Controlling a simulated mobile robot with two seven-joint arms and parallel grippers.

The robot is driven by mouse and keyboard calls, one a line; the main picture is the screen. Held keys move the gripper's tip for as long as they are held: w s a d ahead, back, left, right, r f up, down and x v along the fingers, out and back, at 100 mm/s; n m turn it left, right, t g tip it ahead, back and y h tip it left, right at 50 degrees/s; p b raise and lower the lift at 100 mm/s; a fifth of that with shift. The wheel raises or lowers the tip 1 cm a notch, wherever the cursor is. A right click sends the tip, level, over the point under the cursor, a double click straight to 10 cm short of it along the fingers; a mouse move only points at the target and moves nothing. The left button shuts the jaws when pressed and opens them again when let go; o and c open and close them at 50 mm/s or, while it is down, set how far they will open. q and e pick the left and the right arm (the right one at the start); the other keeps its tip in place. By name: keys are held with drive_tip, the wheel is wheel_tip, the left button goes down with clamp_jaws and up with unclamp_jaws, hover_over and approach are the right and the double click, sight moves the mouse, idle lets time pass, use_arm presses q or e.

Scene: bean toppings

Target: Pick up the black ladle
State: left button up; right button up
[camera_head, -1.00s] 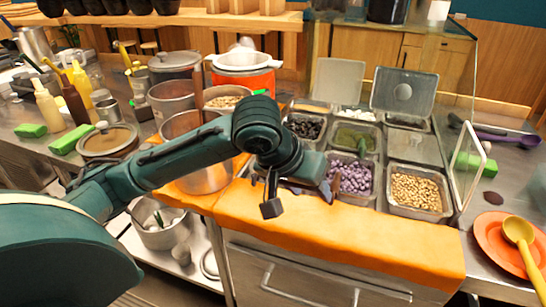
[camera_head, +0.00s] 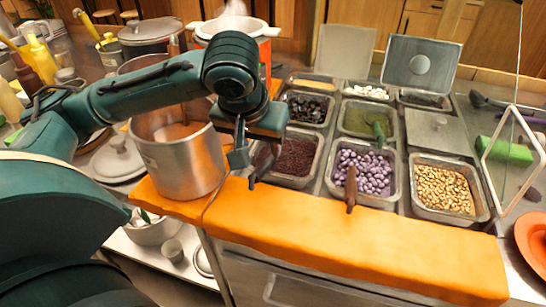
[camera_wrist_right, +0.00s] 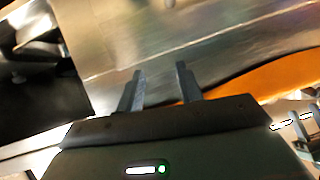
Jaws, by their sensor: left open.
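The black ladle (camera_head: 480,99) lies on the counter at the far right back in the head view, its handle running right towards the picture's edge. My left gripper (camera_head: 246,166) is open and empty, pointing down over the left front of the bean pans, beside the steel pot and far from the ladle. My right gripper (camera_wrist_right: 160,88) shows only in the right wrist view. Its two fingers stand apart with nothing seen between them, before a blurred metal surface. I cannot make out the ladle in that view.
A steel pot (camera_head: 181,163) stands left of the topping pans. An orange cloth (camera_head: 340,235) covers the front edge. A glass guard (camera_head: 505,165), a green sponge (camera_head: 508,150) and an orange plate (camera_head: 535,238) are at the right. Two pan lids stand open at the back.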

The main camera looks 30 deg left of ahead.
sight(263, 166)
use_arm(q)
drive_tip(key=x, duration=0.3)
drive_tip(key=shift+w+f, duration=0.1)
drive_tip(key=shift+f, duration=0.1)
drive_tip(key=x, duration=0.1)
drive_tip(key=b+x, duration=0.1)
drive_tip(key=x, duration=0.2)
drive_tip(key=shift+s+a+f, duration=0.15)
drive_tip(key=shift+s+a, duration=0.1)
drive_tip(key=shift+s, duration=0.05)
drive_tip(key=shift+w+f+b, duration=0.25)
drive_tip(key=shift+f+b, duration=0.05)
drive_tip(key=shift+f, duration=0.25)
drive_tip(key=shift+c, duration=0.4)
clamp_jaws()
